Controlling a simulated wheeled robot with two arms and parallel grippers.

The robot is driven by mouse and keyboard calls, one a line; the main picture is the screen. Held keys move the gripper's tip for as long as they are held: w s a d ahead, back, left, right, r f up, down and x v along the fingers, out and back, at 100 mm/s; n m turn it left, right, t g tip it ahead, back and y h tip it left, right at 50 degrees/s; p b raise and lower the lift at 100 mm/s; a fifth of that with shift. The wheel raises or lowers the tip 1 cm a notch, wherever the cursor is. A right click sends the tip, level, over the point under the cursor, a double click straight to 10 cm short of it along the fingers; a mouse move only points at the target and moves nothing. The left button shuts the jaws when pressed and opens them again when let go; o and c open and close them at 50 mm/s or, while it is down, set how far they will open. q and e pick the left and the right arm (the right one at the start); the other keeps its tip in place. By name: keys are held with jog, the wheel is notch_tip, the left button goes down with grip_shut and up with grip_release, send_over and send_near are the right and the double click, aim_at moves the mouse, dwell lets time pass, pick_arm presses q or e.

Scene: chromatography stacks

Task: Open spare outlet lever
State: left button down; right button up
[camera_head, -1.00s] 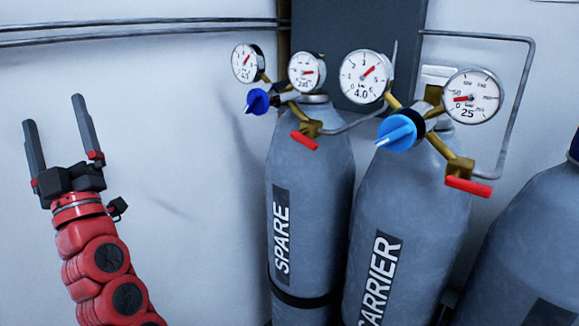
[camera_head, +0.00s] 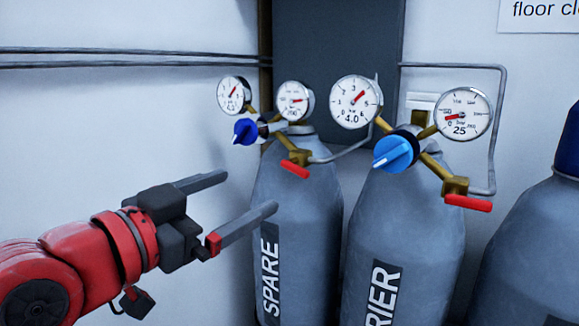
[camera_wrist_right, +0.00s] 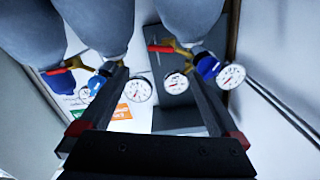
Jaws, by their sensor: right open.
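The spare outlet lever (camera_head: 295,170) is a red bar on a brass valve on the SPARE cylinder (camera_head: 318,215), slanting down to the right. My right gripper (camera_head: 248,192) is open and empty, left of the lever and a little lower, its fingers pointing right toward the spare cylinder. It appears apart from the lever. In the right wrist view, which is upside down, the lever (camera_wrist_right: 160,49) shows between the two fingers, beyond them. My left gripper is not in view.
The carrier cylinder (camera_head: 400,220) stands right beside it, with its own red lever (camera_head: 468,202) and light blue knob (camera_head: 396,152). A dark blue knob (camera_head: 246,131) and spare gauges (camera_head: 294,100) sit above the gripper. The wall side at left is clear.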

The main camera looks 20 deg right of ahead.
aim_at(293, 167)
jog(key=p+x, duration=0.2)
jog(key=x, duration=1)
jog(key=shift+w+d, duration=0.2)
jog(key=shift+w, duration=0.05)
jog(key=shift+c, duration=0.3)
jog(key=c, duration=1.3)
jog(key=n+b, duration=0.1)
jog(key=b, duration=0.4)
jog(key=shift+f, duration=0.15)
jog(key=shift+r+n+b, duration=0.2)
jog(key=shift+n+b, duration=0.3)
jog(key=shift+n, duration=0.2)
jog(key=shift+r+n, duration=0.2)
jog(key=shift+n, duration=0.2)
jog(key=o, duration=1.4)
jog(key=shift+c, duration=0.2)
